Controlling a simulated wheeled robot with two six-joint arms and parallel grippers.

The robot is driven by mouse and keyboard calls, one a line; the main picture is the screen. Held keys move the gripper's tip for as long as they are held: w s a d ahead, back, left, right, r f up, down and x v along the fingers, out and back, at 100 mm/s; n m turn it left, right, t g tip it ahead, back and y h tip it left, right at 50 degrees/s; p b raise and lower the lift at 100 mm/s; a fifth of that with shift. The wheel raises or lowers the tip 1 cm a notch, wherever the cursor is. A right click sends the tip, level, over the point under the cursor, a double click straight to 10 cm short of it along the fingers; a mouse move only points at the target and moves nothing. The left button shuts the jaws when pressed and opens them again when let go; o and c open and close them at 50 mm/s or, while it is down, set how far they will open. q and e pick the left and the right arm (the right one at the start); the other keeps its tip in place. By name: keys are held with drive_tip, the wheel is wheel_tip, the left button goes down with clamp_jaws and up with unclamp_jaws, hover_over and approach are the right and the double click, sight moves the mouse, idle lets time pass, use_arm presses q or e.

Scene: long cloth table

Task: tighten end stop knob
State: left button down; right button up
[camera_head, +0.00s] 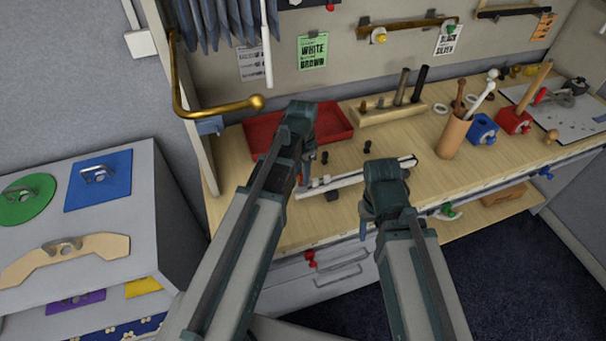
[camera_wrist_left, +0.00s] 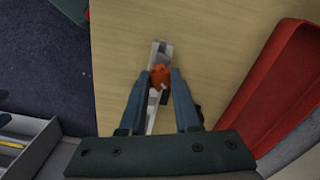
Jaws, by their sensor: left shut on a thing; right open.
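A pale metal rail (camera_head: 345,180) lies on the wooden bench in front of the red tray, and its near part also shows in the left wrist view (camera_wrist_left: 163,48). An orange-red knob (camera_wrist_left: 160,77) sits on the rail. My left gripper (camera_head: 304,183) is at the rail's left end. In the left wrist view its fingers (camera_wrist_left: 160,82) are shut on the knob from both sides. In the head view my left arm hides the knob. My right gripper (camera_head: 366,222) is open at the bench's front edge, near the rail, and its fingers are partly hidden by its own wrist.
A red tray (camera_head: 335,119) lies behind the rail, with small black knobs (camera_head: 352,158) nearby. A wooden block (camera_head: 375,113) with upright rods, a tan cup (camera_head: 453,137), and blue (camera_head: 482,128) and red (camera_head: 513,120) holders stand to the right. A brass rod (camera_head: 225,108) juts out at left.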

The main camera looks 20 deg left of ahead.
use_arm(q)
drive_tip(key=m, duration=0.6)
drive_tip(key=shift+m, duration=0.4)
drive_tip(key=m, duration=0.6)
unclamp_jaws()
drive_tip(key=shift+m, duration=0.3)
drive_tip(key=shift+r, duration=0.15)
wheel_tip(320, 180, up, 8)
drive_tip(key=p, duration=0.8)
